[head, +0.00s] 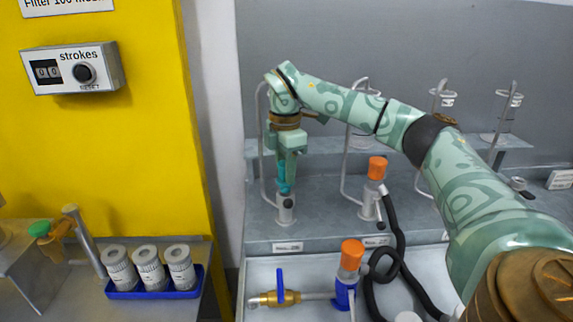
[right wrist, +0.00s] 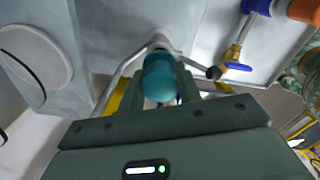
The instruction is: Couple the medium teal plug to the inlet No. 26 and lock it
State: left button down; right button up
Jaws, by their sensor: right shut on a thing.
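The teal plug (head: 285,181) is upright between the fingers of my right gripper (head: 287,168), which is shut on it. In the right wrist view the teal plug (right wrist: 160,80) shows between the two fingers (right wrist: 160,90). Directly below it stands a grey metal inlet (head: 286,208) on the shelf edge. The plug's lower end meets the inlet's top in the picture; I cannot tell whether it is seated or locked. The plate (head: 287,247) below that inlet is too small to read. My left gripper is not in view.
A second inlet carries an orange plug (head: 377,168) with a black hose (head: 396,225). Another orange-capped fitting (head: 352,254) and a brass valve with a blue lever (head: 280,287) lie in front. A blue tray (head: 155,290) holds grey cylinders at left.

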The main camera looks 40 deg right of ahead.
jog(key=shift+f, duration=0.2)
pick_arm(q)
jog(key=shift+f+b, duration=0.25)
jog(key=shift+b, duration=0.05)
pick_arm(e)
jog(key=shift+f, duration=0.95)
jog(key=shift+f, duration=0.35)
jog(key=o, duration=1.1)
jog(key=shift+c, duration=0.2)
notch_tip(320, 180, up, 8)
jog(key=p, duration=0.9)
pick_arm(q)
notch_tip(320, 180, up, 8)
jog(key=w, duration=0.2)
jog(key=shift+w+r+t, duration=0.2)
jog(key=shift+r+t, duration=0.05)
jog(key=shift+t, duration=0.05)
pick_arm(e)
jog(key=shift+f, duration=0.1)
